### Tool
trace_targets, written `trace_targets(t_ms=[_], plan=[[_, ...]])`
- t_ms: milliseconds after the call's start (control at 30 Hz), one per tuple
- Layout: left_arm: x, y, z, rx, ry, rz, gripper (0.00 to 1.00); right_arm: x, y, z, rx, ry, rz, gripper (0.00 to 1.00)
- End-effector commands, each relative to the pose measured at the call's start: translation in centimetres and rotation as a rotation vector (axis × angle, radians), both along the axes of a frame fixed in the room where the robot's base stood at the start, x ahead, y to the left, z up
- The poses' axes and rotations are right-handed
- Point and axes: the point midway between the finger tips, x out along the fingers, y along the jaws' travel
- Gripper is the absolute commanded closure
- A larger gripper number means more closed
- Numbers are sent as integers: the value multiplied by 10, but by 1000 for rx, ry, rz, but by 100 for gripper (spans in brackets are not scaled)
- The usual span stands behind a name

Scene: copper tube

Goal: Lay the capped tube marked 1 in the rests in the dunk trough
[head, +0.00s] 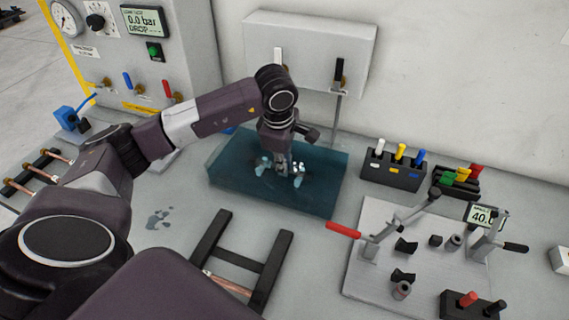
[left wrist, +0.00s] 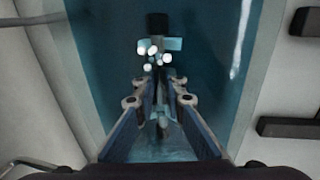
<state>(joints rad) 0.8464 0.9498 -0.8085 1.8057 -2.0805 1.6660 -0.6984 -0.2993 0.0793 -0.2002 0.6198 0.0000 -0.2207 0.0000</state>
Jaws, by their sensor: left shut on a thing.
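The dunk trough (head: 330,170) is a teal, see-through tank of water at the middle of the bench. My left gripper (head: 283,172) reaches down into it from above. In the left wrist view the fingers (left wrist: 158,98) are shut on a narrow tube between them, and its dark end (left wrist: 157,22), perhaps a cap, points away. The mark 1 is not readable. White bubbles (left wrist: 155,52) cluster over the tube. Pale blue pieces (left wrist: 173,44) beside it may be a rest. I cannot tell whether the tube bears on the rests. My right gripper is not in view.
A black rack (head: 270,265) with a copper tube (head: 228,285) stands in front of the trough. More copper tubes (head: 45,175) lie in a rack at left. A bending fixture (head: 375,270) and a block of coloured handles (head: 393,175) are at right. A wall box (head: 310,45) stands behind.

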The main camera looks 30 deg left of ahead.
Motion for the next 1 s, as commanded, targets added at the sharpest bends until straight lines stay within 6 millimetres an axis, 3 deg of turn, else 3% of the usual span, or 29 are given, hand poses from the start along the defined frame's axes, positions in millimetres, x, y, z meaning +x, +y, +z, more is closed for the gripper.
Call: trace_targets(t_ms=[800,833,1000], plan=[[0,0,-6,0,-1,0,100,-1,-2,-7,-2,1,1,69],[0,0,-5,0,-1,0,87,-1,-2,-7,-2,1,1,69],[0,0,-5,0,-1,0,69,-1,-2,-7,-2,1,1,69]])
